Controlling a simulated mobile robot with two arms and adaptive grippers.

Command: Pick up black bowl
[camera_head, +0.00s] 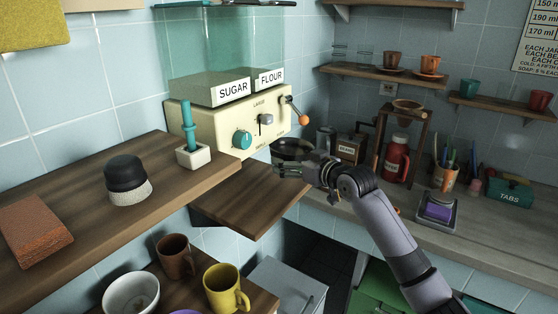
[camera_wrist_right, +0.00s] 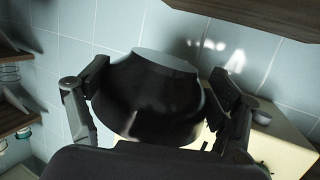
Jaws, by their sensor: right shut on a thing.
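The black bowl (camera_head: 291,147) is dark and glossy, in front of the cream machine with the dial and levers, above the small wooden shelf. My right gripper (camera_head: 290,167) comes in from the right and is shut on it. In the right wrist view the black bowl (camera_wrist_right: 150,100) fills the space between the two fingers, one at each side, with its paler flat base toward the top of the picture. Part of the bowl is hidden by the gripper in the head view. My left gripper is not in view.
The cream machine (camera_head: 225,125) with SUGAR and FLOUR bins stands close behind. A small wooden shelf (camera_head: 250,197) lies below. The left shelf holds a teal-handled tool (camera_head: 189,125) and a black-topped pot (camera_head: 127,175). A red flask (camera_head: 396,158) stands at the right.

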